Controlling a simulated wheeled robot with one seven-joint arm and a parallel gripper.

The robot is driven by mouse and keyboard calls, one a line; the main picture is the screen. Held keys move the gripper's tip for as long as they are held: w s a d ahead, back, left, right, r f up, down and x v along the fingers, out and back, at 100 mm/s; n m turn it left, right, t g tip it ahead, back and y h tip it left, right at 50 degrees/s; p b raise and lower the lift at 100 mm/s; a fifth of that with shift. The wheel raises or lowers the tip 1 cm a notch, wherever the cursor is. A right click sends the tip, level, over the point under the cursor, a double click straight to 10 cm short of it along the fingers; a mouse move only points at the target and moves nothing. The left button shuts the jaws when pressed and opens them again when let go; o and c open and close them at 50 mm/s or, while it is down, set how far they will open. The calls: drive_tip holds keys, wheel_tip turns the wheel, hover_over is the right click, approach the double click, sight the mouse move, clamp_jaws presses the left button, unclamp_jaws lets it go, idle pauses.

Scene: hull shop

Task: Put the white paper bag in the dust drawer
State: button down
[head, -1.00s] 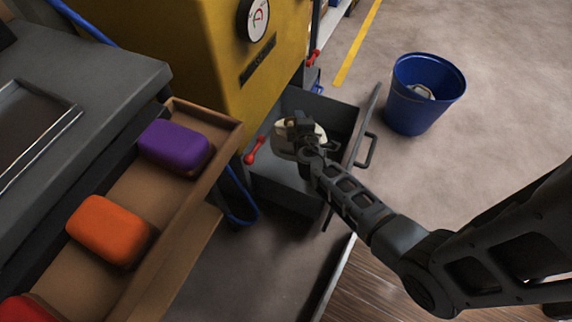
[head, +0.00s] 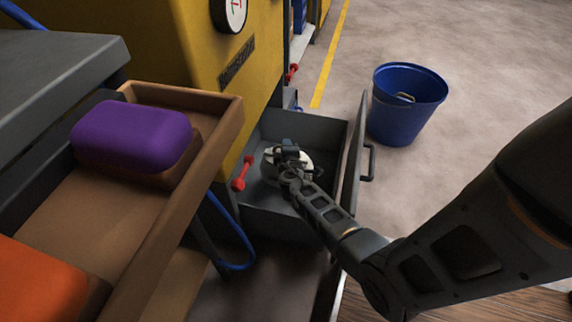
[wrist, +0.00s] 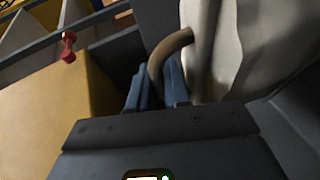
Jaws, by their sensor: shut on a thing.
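The grey dust drawer (head: 321,129) is pulled out from the yellow machine and open at the top. The white paper bag (head: 270,167) is inside the drawer's walls in the head view, partly hidden by my gripper (head: 289,150). In the wrist view, my gripper (wrist: 158,90) is shut on the bag's brown curved handle (wrist: 172,46), and the pale bag body (wrist: 242,45) hangs right beside the fingers. I cannot tell whether the bag touches the drawer floor.
A red lever (head: 242,173) is on the machine by the drawer's left side. A brown tray (head: 186,178) with a purple block (head: 133,137) and an orange block (head: 40,280) is at left. A blue bucket (head: 405,108) stands on open floor at right.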

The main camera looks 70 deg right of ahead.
drive_tip(key=shift+f+b, duration=1.3)
drive_tip(key=shift+f, duration=0.85)
drive_tip(key=c, duration=1.1)
unclamp_jaws()
drive_tip(key=shift+s+a+r, duration=0.1)
drive_tip(key=shift+a+r, duration=0.1)
drive_tip(key=p+v, duration=0.3)
drive_tip(key=v, duration=0.8)
drive_tip(key=shift+s+a+p, duration=0.1)
drive_tip(key=shift+a+p, duration=0.15)
drive_tip(key=shift+p, duration=0.05)
